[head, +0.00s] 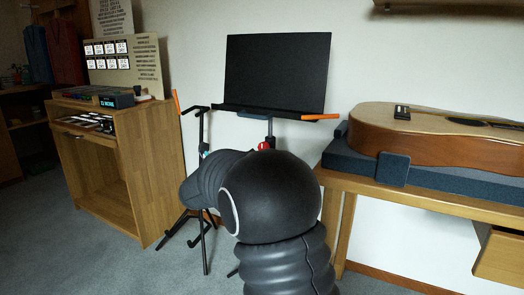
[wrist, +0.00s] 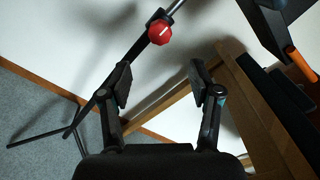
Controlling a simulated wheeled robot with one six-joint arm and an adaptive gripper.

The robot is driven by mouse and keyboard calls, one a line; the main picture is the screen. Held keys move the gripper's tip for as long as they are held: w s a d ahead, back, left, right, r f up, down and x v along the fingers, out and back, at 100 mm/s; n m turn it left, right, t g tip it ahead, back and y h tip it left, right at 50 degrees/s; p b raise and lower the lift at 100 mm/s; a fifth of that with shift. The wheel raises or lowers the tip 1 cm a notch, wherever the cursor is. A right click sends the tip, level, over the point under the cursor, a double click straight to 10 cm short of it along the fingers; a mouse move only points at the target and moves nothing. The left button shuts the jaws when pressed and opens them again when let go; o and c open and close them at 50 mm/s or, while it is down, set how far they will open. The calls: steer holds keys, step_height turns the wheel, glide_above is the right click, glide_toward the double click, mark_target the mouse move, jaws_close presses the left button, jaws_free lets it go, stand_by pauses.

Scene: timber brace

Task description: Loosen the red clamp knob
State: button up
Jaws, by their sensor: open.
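The red clamp knob (wrist: 161,32) sits on the dark shaft of a stand in the wrist view, near the top and a little left of centre. It has a pale line across its face. In the head view a small part of the red knob (head: 264,146) shows above my arm. My gripper (wrist: 167,88) is open and empty in the wrist view. Its two fingers are spread below the knob and apart from it. The stand holds a black music desk (head: 277,72).
A wooden bench (head: 440,200) with a guitar (head: 440,140) on a dark padded support stands at right. A wooden cabinet (head: 155,150) stands at left. A second thin black stand (head: 203,150) is left of my arm. Grey carpet lies open at front left.

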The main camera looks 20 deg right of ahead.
mark_target(263, 147)
steer(key=x, duration=1.2)
steer(key=shift+w+d, duration=0.25)
steer(key=shift+d, duration=0.05)
steer(key=c, duration=1.1)
